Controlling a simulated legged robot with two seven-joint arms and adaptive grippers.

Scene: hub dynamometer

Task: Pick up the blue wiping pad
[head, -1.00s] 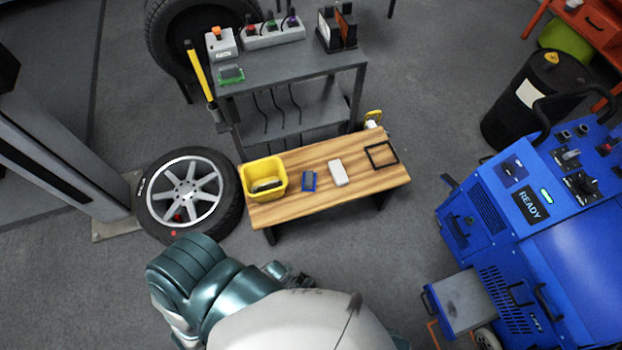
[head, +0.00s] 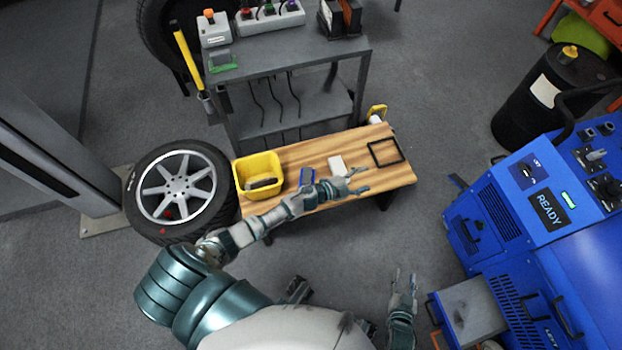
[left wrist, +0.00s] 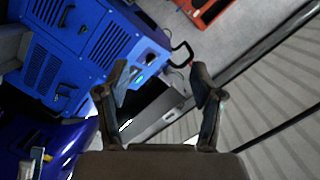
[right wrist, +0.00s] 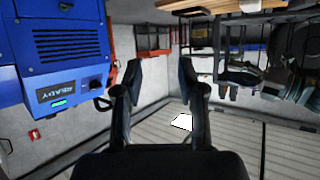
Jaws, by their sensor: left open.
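The blue wiping pad (head: 307,178) lies on the wooden bench top, between the yellow bin and a white block (head: 337,164). My left gripper (head: 363,181) is over the bench's front part, right of the pad, with its fingers pointing right. My left forearm passes close to the pad's near edge in the picture. The left wrist view shows its two fingers (left wrist: 160,78) apart and nothing between them. My right gripper (head: 404,274) is low, in front of the bench and left of the blue machine. Its fingers (right wrist: 160,70) are apart and empty in the right wrist view.
The wooden bench (head: 290,158) also holds a yellow bin (head: 248,165) with items inside and a black square frame (head: 385,152). A grey shelf cart (head: 290,55) stands behind. A wheel (head: 178,187) lies left, and a blue machine (head: 520,240) stands right.

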